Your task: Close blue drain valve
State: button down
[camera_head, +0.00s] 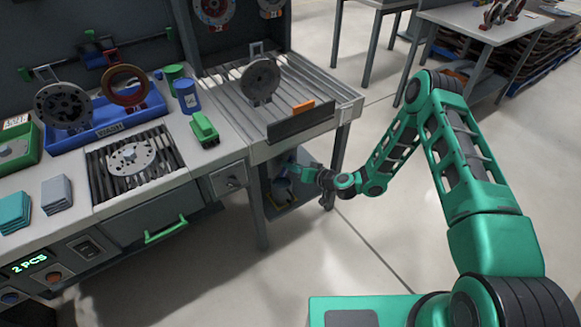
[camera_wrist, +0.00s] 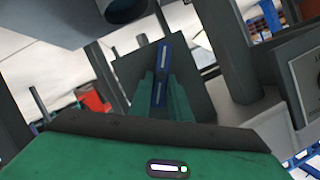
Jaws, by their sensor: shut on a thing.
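The blue drain valve shows as a long blue lever handle (camera_wrist: 163,58) in the wrist view. It stands nearly upright in the picture, leaning slightly right at the top, in front of a dark panel. My gripper (camera_wrist: 161,90) has its green fingers on both sides of the handle and is shut on it. In the head view my gripper (camera_head: 290,168) reaches under the slatted table, and the valve is small and hard to make out there. The fingers hide part of the handle. The valve's body is not clear.
The slatted table (camera_head: 225,80) stands above my gripper, with table legs (camera_head: 341,150) close to my wrist. A dark pipe end (camera_wrist: 125,8) hangs at the top of the wrist view. A grey box with a dial (camera_wrist: 300,75) is at right. Open floor (camera_head: 375,225) lies in front.

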jog(key=m+y, duration=0.1)
jog(key=m, duration=0.2)
jog(key=f+m+y, duration=0.1)
jog(key=m+y, duration=0.1)
jog(key=m, duration=0.1)
jog(key=d+m+y, duration=0.1)
jog(key=m, duration=0.2)
jog(key=shift+w+d+f, duration=0.1)
jog(key=shift+w+f, duration=0.15)
jog(key=shift+f, duration=0.15)
jog(key=shift+f+y, duration=0.1)
jog(key=shift+y, duration=0.2)
jog(key=c, duration=1.7)
grip_release()
jog(key=shift+c, duration=0.2)
jog(key=shift+o, duration=0.5)
jog(key=v, duration=1)
jog(key=shift+s+d, duration=0.2)
jog(key=shift+s, duration=0.05)
